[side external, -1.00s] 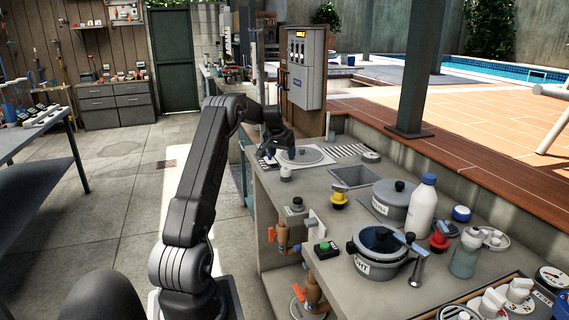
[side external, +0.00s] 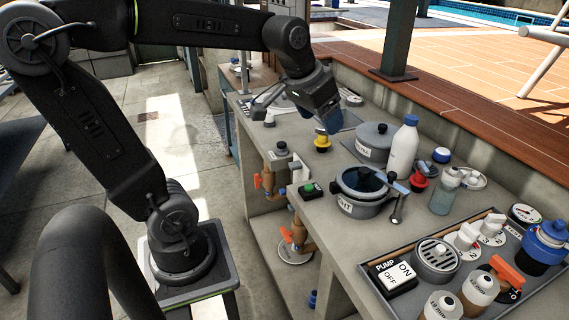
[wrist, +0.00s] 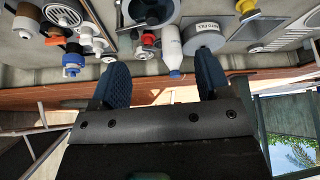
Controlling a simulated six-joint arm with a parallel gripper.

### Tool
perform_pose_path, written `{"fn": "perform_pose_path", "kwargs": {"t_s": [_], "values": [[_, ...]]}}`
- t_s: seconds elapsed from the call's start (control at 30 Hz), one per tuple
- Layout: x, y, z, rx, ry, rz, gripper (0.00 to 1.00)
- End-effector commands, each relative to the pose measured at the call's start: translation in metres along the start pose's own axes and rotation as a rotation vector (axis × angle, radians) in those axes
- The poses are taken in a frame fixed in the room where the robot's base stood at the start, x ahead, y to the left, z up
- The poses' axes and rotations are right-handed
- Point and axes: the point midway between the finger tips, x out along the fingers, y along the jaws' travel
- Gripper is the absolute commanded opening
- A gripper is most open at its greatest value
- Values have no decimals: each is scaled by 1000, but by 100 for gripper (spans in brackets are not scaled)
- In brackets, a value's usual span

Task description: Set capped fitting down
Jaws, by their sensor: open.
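My gripper (side external: 322,104) hangs over the counter's far half, its blue pads near the yellow-topped fitting (side external: 322,141) in the side view. In the wrist view my gripper (wrist: 161,76) has its two blue fingers wide apart with nothing held between them. The yellow-topped fitting stands upright on the counter; contact with it cannot be made out. A red-topped fitting (side external: 419,180) stands nearer, beside a white bottle (side external: 402,150). A small pale fitting (side external: 269,120) stands farther left. I cannot tell which one is the task's capped fitting.
A lidded grey pot (side external: 374,143) and a pot with a blue inner surface (side external: 361,189) stand mid-counter. A clear bottle (side external: 443,195) stands to the right. A tray (side external: 375,285) of valves, bottles and a pump switch fills the near end. A low wall backs the counter.

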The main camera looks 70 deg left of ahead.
Motion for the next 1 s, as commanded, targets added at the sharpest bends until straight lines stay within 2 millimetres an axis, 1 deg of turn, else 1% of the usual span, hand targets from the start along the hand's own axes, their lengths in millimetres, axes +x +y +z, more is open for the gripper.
{"fn": "perform_pose_path", "kwargs": {"t_s": [0.03, 0.1, 0.13, 0.2, 0.3, 0.33, 0.47, 1.0], "values": [[-8, 18, 25, 43, 12, 21, 70], [-14, 34, 56, 85, 18, 44, 70], [-15, 38, 67, 101, 21, 53, 70], [-17, 47, 90, 131, 25, 70, 70], [-17, 53, 112, 160, 29, 87, 70], [-17, 54, 116, 165, 29, 90, 70], [-16, 56, 124, 173, 29, 95, 70], [-16, 56, 123, 172, 28, 94, 70]]}}
